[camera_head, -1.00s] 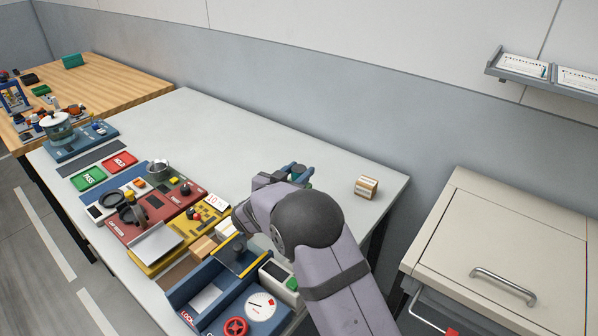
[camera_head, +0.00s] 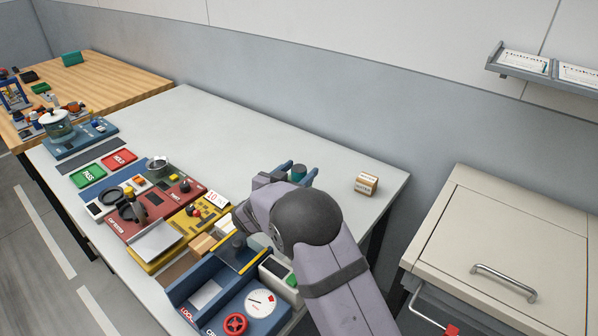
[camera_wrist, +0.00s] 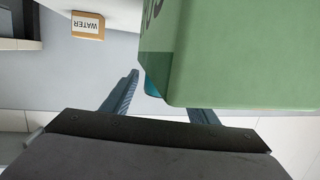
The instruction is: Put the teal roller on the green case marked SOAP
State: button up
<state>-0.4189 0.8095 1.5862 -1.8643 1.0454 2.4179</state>
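The teal roller (camera_head: 298,173) stands between my gripper's fingertips in the head view. My gripper (camera_head: 298,174) is open, with a finger on each side of it. In the wrist view, only a sliver of the roller (camera_wrist: 153,88) shows at the edge of the green case (camera_wrist: 240,55), with a gap to the left finger. The case is close to the camera and upside down there, with its lettering cut off. It hides most of the roller and part of the right finger. Whether the roller rests on it is hard to see. My arm hides the case in the head view.
A WATER box (camera_head: 366,185) stands on the table right of my gripper; it also shows in the wrist view (camera_wrist: 88,25). A blue device (camera_head: 228,296) and a yellow one (camera_head: 190,226) lie at the front. The back of the white table (camera_head: 235,135) is clear.

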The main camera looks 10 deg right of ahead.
aim_at(295, 173)
jog(key=shift+r+p, duration=0.15)
jog(key=shift+p, duration=0.2)
jog(key=shift+r, duration=0.15)
jog(key=b+v, duration=0.2)
jog(key=v, duration=0.1)
jog(key=shift+s+a+b, duration=0.1)
jog(key=shift+b, duration=0.3)
notch_tip(295, 173, up, 7)
jog(key=b, duration=0.1)
